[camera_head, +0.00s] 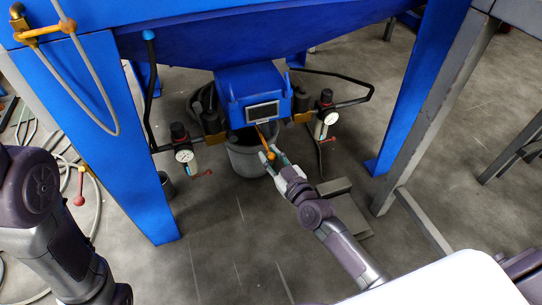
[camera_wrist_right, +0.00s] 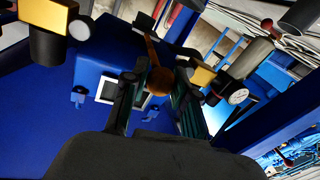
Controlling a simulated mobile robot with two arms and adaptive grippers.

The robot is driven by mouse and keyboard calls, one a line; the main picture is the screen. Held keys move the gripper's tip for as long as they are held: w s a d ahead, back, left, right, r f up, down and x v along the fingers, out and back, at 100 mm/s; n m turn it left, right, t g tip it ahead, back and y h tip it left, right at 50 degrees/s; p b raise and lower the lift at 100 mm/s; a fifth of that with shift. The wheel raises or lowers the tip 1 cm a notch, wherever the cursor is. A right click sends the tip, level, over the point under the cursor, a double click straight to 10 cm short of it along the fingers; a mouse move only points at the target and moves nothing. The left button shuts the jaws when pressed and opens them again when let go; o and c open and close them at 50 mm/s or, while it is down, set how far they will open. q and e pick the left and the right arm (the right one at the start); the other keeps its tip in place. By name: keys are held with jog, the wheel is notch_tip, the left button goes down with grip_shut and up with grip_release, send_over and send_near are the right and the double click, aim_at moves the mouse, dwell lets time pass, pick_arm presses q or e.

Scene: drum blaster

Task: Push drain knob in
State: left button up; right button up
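The drain knob (camera_head: 271,155) is a small orange-brown ball on the end of a thin orange lever below the blue box under the hopper. In the right wrist view the knob (camera_wrist_right: 159,81) hangs at the end of its rod, between my fingers. My right gripper (camera_head: 270,157) reaches up from the lower right, with its fingertips on either side of the knob. In the wrist view the fingers of the right gripper (camera_wrist_right: 158,92) stand apart, and I cannot tell whether either touches the ball. My left arm is at the left; its gripper is out of view.
A grey bucket (camera_head: 246,160) stands under the blue box (camera_head: 254,86). Pressure gauges (camera_head: 184,155) and valves flank the box on both sides. Blue legs (camera_head: 133,150) and a grey post (camera_head: 437,115) bound the space. A grey pedal-like block (camera_head: 345,205) lies beside my right arm.

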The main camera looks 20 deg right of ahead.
aim_at(265, 143)
grip_shut()
jog(key=shift+w, duration=0.1)
jog(key=x, duration=0.2)
jog(key=d+x, duration=0.1)
jog(key=x, duration=0.1)
jog(key=shift+w+a, duration=0.1)
jog(key=shift+w, duration=0.4)
jog(key=shift+w+r, duration=0.1)
jog(key=shift+w, duration=0.05)
jog(key=o, duration=0.9)
grip_release()
jog(key=shift+w, duration=0.1)
jog(key=v, duration=1.2)
